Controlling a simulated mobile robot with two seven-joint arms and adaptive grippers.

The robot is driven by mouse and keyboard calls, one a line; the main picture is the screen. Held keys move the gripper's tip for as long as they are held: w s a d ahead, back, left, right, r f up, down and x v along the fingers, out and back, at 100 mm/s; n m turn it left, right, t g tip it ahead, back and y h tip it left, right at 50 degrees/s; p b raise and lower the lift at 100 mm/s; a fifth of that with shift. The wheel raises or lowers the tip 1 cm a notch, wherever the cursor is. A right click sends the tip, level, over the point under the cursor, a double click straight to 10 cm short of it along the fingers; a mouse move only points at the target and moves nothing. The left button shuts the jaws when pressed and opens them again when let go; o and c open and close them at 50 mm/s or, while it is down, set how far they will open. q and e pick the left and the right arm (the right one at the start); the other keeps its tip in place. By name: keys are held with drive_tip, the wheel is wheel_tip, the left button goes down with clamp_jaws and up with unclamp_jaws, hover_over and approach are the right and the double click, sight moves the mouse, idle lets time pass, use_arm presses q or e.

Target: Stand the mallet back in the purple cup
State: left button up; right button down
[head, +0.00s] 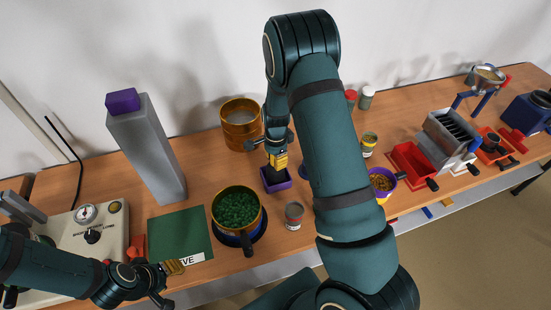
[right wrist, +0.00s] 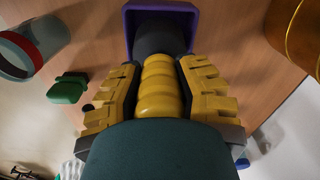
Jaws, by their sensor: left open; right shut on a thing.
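The mallet has a yellow ribbed handle and a dark grey head; it shows in the right wrist view (right wrist: 160,92). My right gripper (head: 278,155) is shut on its handle, with a yellow finger on each side. The purple cup (head: 277,187) is small and square and stands on the bench directly below this gripper. In the right wrist view the mallet's grey head lies within the outline of the cup's rim (right wrist: 160,6). I cannot tell whether it rests on the cup's bottom. My left gripper (head: 174,268) is open and empty near the green mat.
A brass pot of green granules (head: 237,208) stands left of the cup, a brass sieve (head: 241,125) behind it. A grey tower (head: 147,150) and green mat (head: 180,232) are further left. My right arm hides the bench's middle.

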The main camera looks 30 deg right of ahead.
use_arm(q)
drive_tip(key=shift+f+b, duration=0.9)
drive_tip(key=shift+b, duration=0.05)
use_arm(e)
drive_tip(key=shift+f, duration=1.3)
drive_tip(key=c, duration=0.7)
unclamp_jaws()
